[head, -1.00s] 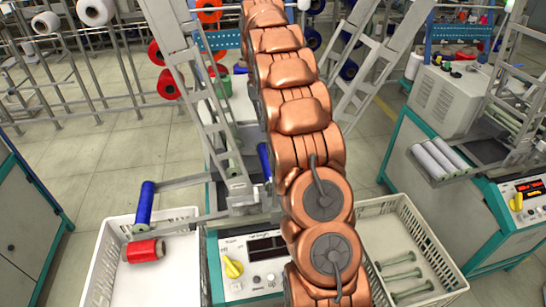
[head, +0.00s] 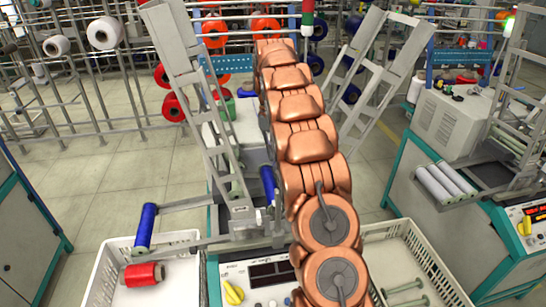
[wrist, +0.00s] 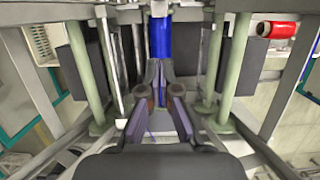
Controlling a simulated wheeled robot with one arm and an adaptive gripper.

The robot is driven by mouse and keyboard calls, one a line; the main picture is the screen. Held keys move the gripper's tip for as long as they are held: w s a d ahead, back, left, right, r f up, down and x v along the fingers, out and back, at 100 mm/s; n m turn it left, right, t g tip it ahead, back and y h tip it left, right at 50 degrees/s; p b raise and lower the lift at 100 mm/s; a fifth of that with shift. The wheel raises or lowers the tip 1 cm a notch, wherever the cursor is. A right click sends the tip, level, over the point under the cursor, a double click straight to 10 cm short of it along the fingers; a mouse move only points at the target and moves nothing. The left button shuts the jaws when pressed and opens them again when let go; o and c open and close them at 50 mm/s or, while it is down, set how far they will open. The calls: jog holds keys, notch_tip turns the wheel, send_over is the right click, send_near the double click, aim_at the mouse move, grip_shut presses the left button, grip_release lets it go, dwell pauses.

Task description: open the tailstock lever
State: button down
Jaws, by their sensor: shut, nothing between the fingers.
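The winding machine (head: 240,224) stands in the middle of the head view, partly hidden by my copper arm. A blue bobbin (head: 145,228) stands on its left side, and another blue bobbin (head: 268,186) shows beside my arm. In the wrist view a blue bobbin (wrist: 162,38) is upright just beyond my gripper (wrist: 157,80). My gripper is shut and empty, among the machine's dark plates and pale green posts. In the head view it is hidden. I cannot make out the tailstock lever for certain in either view.
A white crate (head: 97,285) at lower left holds a red bobbin (head: 144,274). A second crate (head: 432,258) at lower right holds green bobbins (head: 405,286). Slanted metal frames (head: 190,85) rise close around my arm. A neighbouring machine (head: 500,222) stands at right.

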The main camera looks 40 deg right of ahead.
jog(key=shift+p+x, duration=1.4)
jog(key=shift+x, duration=2.2)
jog(key=shift+s+a, duration=0.2)
jog(key=shift+s, duration=0.05)
jog(key=shift+s+a+p, duration=0.25)
jog(key=shift+s+p, duration=0.2)
jog(key=shift+s, duration=0.15)
jog(key=shift+s+a+f+p, duration=0.1)
jog(key=shift+s+a+p, duration=0.15)
jog(key=shift+s, duration=0.25)
jog(key=shift+s+a+p, duration=0.2)
jog(key=shift+s+a, duration=0.05)
jog(key=shift+s, duration=0.25)
jog(key=shift+s+b, duration=0.15)
jog(key=shift+b, duration=0.3)
